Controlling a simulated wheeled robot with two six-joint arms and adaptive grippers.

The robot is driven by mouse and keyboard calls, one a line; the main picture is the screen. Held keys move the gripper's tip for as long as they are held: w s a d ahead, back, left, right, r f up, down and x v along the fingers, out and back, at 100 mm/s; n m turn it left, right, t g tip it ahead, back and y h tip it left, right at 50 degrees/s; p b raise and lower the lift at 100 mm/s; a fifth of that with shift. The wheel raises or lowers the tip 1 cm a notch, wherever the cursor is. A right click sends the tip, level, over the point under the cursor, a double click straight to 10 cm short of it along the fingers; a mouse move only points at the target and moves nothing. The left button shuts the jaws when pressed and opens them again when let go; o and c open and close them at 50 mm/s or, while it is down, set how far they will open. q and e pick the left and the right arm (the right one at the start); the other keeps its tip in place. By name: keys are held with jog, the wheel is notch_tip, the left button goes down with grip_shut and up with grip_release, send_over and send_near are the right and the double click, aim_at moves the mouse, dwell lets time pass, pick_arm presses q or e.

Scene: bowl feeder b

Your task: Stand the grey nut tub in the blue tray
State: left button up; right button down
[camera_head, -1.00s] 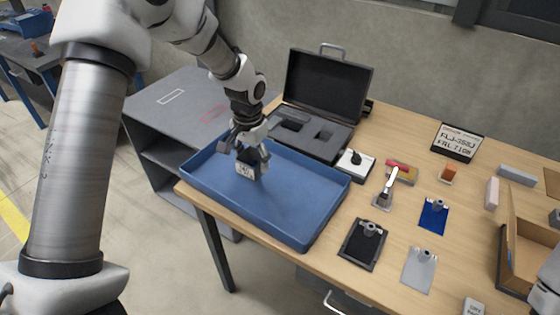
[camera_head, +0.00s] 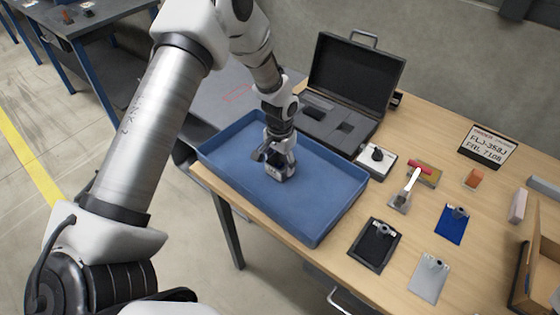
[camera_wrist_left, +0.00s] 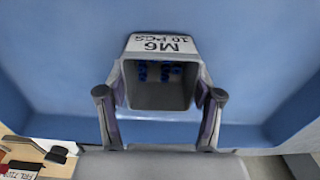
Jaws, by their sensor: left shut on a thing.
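My left gripper (camera_head: 280,160) is over the middle of the blue tray (camera_head: 335,208) and points down. It is shut on the grey nut tub (camera_head: 276,173), which is mostly hidden behind the fingers in the head view. In the left wrist view the fingers (camera_wrist_left: 160,100) press on both sides of the tub (camera_wrist_left: 160,95). Its label reads M6 10 PCS, and several small blue pieces lie inside it. The tub is upright, low inside the tray; I cannot tell whether it touches the floor. My right gripper is not in view.
An open black case (camera_head: 350,75) stands behind the tray. Right of the tray are a black plate (camera_head: 374,246), a blue plate (camera_head: 452,224), a grey plate (camera_head: 428,281) and a sign (camera_head: 487,147). The tray floor around the tub is clear.

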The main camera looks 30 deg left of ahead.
pick_arm(q)
jog(key=shift+f, duration=0.15)
jog(key=o, duration=1)
jog(key=shift+f, duration=0.1)
jog(key=shift+o, duration=1.3)
jog(key=shift+w, duration=0.2)
jog(key=shift+s, duration=0.1)
jog(key=shift+r, duration=0.6)
notch_tip(320, 180, up, 11)
jog(key=b, duration=0.2)
jog(key=shift+r, duration=0.15)
